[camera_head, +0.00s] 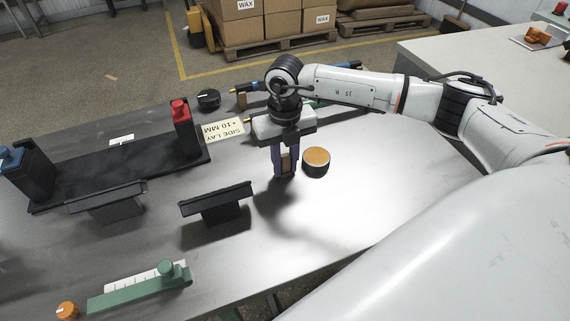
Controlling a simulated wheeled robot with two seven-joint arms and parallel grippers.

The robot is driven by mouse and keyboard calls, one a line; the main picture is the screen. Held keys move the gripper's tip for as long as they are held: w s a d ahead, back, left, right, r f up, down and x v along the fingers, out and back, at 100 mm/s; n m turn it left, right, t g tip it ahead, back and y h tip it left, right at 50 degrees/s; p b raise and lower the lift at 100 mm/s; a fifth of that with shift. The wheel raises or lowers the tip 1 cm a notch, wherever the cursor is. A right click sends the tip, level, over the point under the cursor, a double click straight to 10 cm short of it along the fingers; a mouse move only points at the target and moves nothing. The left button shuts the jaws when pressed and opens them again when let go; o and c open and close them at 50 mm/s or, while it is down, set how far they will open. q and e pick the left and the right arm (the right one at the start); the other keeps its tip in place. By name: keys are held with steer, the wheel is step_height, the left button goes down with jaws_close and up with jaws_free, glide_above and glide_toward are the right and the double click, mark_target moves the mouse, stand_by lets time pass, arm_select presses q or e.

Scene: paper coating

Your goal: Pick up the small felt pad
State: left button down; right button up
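My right gripper (285,174) points down over the metal table, right of the sign. A small tan-brown piece (286,162) shows between its dark fingers. I cannot tell whether this piece is the felt pad or is gripped. A short round thing (316,157) with a tan-orange top and dark side stands just right of the fingers. I cannot tell whether it is the felt pad or a tin. The gap between the fingertips is too small to judge. My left gripper is out of view.
A sign (222,130) reading "SIDE LAY +10 MM" lies left of the gripper. A dark bed (110,160) bears a red-topped post (181,112) and a blue-topped post (25,172). Black stands (216,200) and a green slide gauge (140,290) are nearer.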

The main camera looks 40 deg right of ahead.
mark_target(285, 155)
jaws_close()
step_height(285, 155, up, 10)
steer(key=shift+r, duration=0.1)
stand_by(0.5)
